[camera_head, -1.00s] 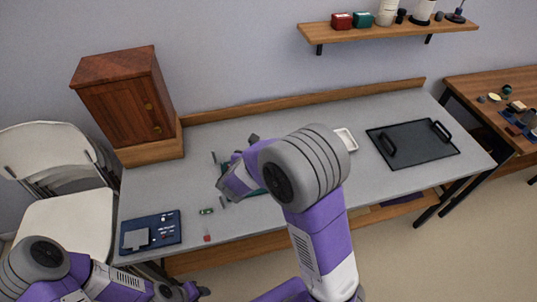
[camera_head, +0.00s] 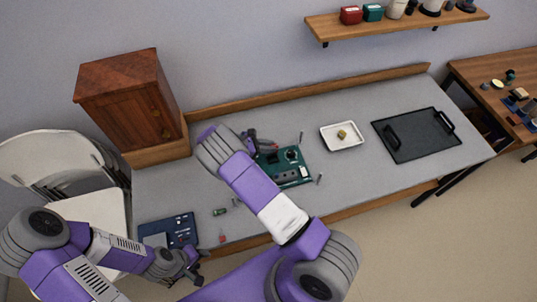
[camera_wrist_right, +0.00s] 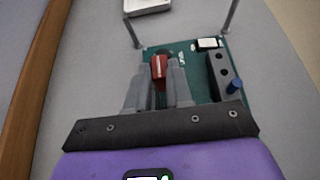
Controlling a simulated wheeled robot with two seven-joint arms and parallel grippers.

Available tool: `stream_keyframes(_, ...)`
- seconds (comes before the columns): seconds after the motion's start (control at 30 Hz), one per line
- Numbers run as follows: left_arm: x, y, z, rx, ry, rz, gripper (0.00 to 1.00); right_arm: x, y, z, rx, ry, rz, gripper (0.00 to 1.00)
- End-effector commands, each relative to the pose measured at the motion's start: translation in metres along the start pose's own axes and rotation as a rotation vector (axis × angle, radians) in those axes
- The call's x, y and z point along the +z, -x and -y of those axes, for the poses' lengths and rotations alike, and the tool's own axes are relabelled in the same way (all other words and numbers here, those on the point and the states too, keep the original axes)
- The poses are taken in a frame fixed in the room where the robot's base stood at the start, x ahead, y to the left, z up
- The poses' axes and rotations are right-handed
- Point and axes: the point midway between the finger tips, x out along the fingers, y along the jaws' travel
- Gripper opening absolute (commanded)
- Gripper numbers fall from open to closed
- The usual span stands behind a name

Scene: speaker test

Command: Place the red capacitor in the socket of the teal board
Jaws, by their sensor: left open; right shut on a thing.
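The teal board (camera_head: 291,168) lies on the grey table, partly hidden by my right arm. My right gripper (camera_head: 268,146) is at its back left edge, shut on the red capacitor (camera_wrist_right: 158,72). In the right wrist view, the fingers (camera_wrist_right: 160,85) grip the capacitor over the board (camera_wrist_right: 195,58). I cannot tell whether it touches the board. A grey block with round holes (camera_wrist_right: 219,70) and a blue cylinder (camera_wrist_right: 235,86) stand to its right. The capacitor's socket cannot be made out. My left gripper (camera_head: 194,277) is open and empty at the table's front edge.
A white dish (camera_head: 329,146) with a yellowish piece and a black handled tray (camera_head: 425,150) are right of the board. A green part (camera_head: 220,211), a small red part (camera_head: 222,238) and a blue board (camera_head: 155,229) lie left. A wooden cabinet (camera_head: 125,105) stands back left.

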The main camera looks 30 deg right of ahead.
Motion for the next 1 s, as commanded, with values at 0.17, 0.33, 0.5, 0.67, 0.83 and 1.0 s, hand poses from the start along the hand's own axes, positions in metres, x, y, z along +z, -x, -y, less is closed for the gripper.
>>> stream_keyframes(0.17, 0.000, -0.003, 0.001, 0.000, 0.000, 0.000, 0.44, -0.020, -0.011, 0.000, 0.002, 0.001, -0.001, 0.00)
stream_keyframes(0.33, 0.000, -0.004, 0.001, 0.000, 0.000, 0.000, 0.44, -0.033, -0.018, 0.000, 0.002, 0.002, -0.001, 0.00)
stream_keyframes(0.5, 0.000, -0.006, 0.002, 0.000, 0.000, 0.000, 0.44, -0.053, -0.029, 0.000, 0.003, 0.001, 0.000, 0.00)
stream_keyframes(0.67, 0.000, -0.006, 0.002, 0.000, 0.000, 0.000, 0.44, -0.053, -0.029, -0.001, 0.003, -0.001, -0.001, 0.00)
stream_keyframes(0.83, -0.001, -0.009, 0.003, 0.000, 0.000, 0.000, 0.44, -0.055, -0.030, -0.001, 0.003, 0.000, -0.001, 0.00)
stream_keyframes(1.0, -0.001, -0.010, 0.004, 0.000, 0.000, 0.000, 0.44, -0.056, -0.030, 0.000, 0.003, 0.000, -0.001, 0.32)
